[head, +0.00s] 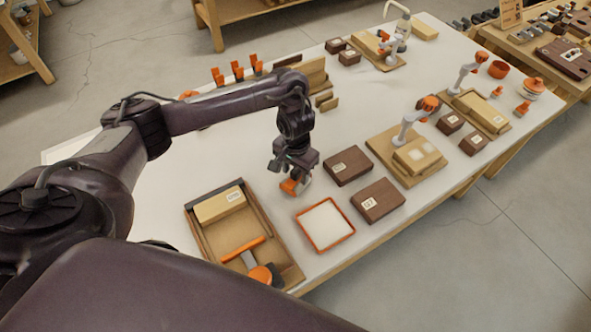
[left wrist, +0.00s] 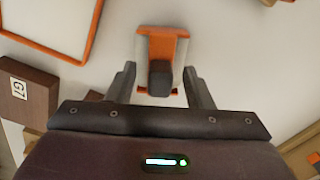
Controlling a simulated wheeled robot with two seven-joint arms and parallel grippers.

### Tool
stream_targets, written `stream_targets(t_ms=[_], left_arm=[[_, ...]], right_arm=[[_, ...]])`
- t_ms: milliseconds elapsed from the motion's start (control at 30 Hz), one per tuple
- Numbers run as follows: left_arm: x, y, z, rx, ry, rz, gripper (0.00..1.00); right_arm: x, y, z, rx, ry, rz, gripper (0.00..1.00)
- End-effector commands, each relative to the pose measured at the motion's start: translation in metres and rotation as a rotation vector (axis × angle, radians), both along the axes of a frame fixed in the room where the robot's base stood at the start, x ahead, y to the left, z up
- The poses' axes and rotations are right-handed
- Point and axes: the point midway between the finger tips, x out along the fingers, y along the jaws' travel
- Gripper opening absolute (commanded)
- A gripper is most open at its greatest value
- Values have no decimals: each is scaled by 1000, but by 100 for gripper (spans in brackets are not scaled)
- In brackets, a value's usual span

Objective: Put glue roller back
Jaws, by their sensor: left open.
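My left gripper (head: 290,175) hangs over the white bench top, pointing down. It is open. Just below it is an orange and pale grey tool (head: 291,188), which looks like the glue roller. In the left wrist view the orange tool (left wrist: 162,45) has a dark grip standing toward the camera, between the fingers (left wrist: 160,78) and apart from them. An open wooden tray (head: 291,272) at the near edge holds a pale box (head: 219,203) and another orange tool with a dark round end (head: 262,274). My right gripper is not in view.
An orange-rimmed white square tray (head: 325,225) lies close to the gripper. Brown boxes (head: 348,166) (head: 378,200) stand to its right. Beyond are wooden boards with small grey-and-orange arms (head: 408,122). Bare bench top lies left of the gripper.

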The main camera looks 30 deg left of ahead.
Motion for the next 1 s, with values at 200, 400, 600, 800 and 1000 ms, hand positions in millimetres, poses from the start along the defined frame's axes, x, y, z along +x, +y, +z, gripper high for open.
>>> stream_targets(t_ms=[200,400,600,800,1000], left_arm=[[1,1,21,2,-4,-2,47],[2,1,66,2,-6,-3,47],[1,1,104,3,-3,-1,47],[0,0,121,2,-1,-1,47],[0,0,124,0,1,1,47]], right_arm=[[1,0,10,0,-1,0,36],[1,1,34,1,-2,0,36],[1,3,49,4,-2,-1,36],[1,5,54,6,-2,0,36],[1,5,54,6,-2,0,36]])
